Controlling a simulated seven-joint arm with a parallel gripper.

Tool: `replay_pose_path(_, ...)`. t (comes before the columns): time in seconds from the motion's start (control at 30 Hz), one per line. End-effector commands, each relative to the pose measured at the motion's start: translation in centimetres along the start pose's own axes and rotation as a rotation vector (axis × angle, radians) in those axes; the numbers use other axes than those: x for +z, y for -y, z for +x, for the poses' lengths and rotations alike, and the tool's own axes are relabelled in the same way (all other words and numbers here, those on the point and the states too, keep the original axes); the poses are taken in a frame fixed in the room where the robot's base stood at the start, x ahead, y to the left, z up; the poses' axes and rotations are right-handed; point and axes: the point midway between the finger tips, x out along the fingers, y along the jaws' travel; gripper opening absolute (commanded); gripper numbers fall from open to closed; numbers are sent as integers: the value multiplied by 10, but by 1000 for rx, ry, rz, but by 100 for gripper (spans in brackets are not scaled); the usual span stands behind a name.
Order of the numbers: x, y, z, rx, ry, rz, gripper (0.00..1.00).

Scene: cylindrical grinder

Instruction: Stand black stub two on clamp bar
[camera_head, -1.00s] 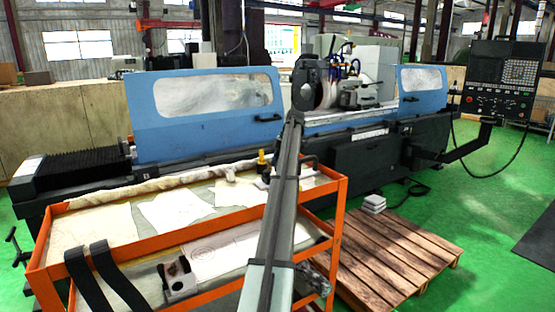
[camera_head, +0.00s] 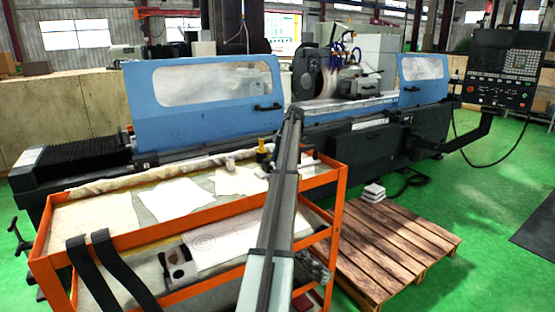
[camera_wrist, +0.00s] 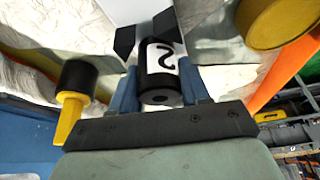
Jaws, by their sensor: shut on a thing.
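Black stub two (camera_wrist: 158,72) is a short black cylinder with a white label and a dark "2" in the wrist view. It sits between the fingers of my gripper (camera_wrist: 147,38), which is shut on it. A dark hole shows in its near end. My gripper's blue-grey fingers have black tips. In the head view my own arm hides the gripper and the stub. I cannot make out the clamp bar for certain in either view.
An orange-framed cart (camera_head: 150,294) holds papers (camera_head: 190,193) and a yellow-and-black item (camera_head: 262,150). A yellow-and-black item (camera_wrist: 76,88) and a round yellow thing (camera_wrist: 275,20) flank my gripper. The blue grinder (camera_head: 200,118) stands behind; a wooden pallet (camera_head: 385,245) lies right.

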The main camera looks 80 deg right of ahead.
Motion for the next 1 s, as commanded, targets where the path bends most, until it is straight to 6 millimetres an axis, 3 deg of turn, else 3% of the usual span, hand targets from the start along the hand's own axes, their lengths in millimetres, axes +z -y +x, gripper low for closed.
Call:
replay_pose_path(0.67, 4, 0, 9, 0, 0, -1, 0)
replay_pose_path(0.7, 4, 0, 9, 1, 0, -1, 47)
replay_pose_path(1.0, 4, 0, 9, 0, 0, 0, 76)
